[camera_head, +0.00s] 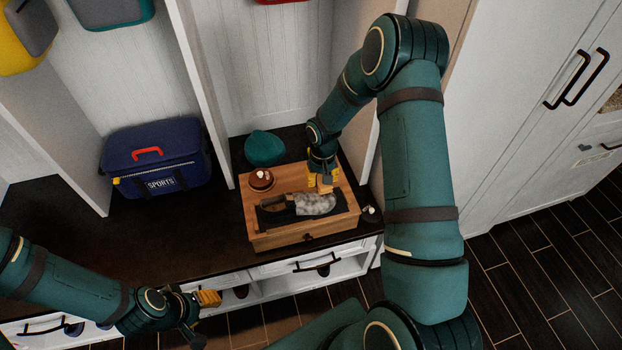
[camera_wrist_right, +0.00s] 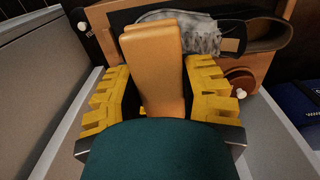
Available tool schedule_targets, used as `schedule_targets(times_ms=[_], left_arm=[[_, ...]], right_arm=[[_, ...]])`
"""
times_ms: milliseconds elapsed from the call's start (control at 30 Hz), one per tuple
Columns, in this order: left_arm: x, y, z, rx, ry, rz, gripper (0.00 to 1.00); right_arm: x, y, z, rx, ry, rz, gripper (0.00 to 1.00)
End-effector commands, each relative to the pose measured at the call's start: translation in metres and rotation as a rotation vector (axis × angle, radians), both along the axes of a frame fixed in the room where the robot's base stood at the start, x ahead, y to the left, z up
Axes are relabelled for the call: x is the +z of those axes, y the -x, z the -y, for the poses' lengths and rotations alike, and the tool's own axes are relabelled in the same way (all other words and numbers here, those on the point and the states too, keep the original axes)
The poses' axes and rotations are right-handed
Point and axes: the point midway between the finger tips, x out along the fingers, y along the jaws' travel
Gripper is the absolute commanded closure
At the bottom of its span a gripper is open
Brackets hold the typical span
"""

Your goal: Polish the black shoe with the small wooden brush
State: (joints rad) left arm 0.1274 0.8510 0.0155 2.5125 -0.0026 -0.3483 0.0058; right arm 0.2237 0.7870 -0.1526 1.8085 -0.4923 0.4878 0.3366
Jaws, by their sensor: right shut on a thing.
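The black shoe (camera_head: 316,204) lies on a dark mat on top of the wooden box (camera_head: 280,238). Its toe part looks cloudy grey-white; it also shows at the top of the right wrist view (camera_wrist_right: 200,38). My right gripper (camera_head: 323,181) is just beyond the toe part, over the box. It is shut on the small wooden brush (camera_wrist_right: 153,72), which stands between the yellow fingers. The brush's bristles are hidden, so I cannot tell whether they touch the shoe. My left gripper (camera_head: 205,310) hangs low at the front of the bench; its finger gap is unclear.
A round brown tin (camera_head: 261,180) with white bits sits on the box's back left corner. A teal rounded item (camera_head: 264,148) lies behind the box. A blue sports bag (camera_head: 157,160) stands left. The dark bench top (camera_head: 160,235) is clear between bag and box.

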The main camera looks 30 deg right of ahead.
Motion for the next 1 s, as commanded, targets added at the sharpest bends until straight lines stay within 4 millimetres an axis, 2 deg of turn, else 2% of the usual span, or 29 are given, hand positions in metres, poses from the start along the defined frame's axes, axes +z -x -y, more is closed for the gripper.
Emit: schedule_targets(times_ms=[267,733,1000], left_arm=[[-0.008,-0.001,0.0,0.0,0.0,0.003,0.53],[-0.037,-0.007,-0.001,0.003,-0.003,0.016,0.53],[-0.041,-0.008,-0.001,0.004,-0.004,0.019,0.53]], right_arm=[[-0.013,0.0,0.001,-0.006,0.0,0.001,0.88],[-0.06,0.0,0.0,-0.003,0.0,0.001,0.88],[-0.068,0.0,0.0,-0.004,-0.001,0.001,0.88]])
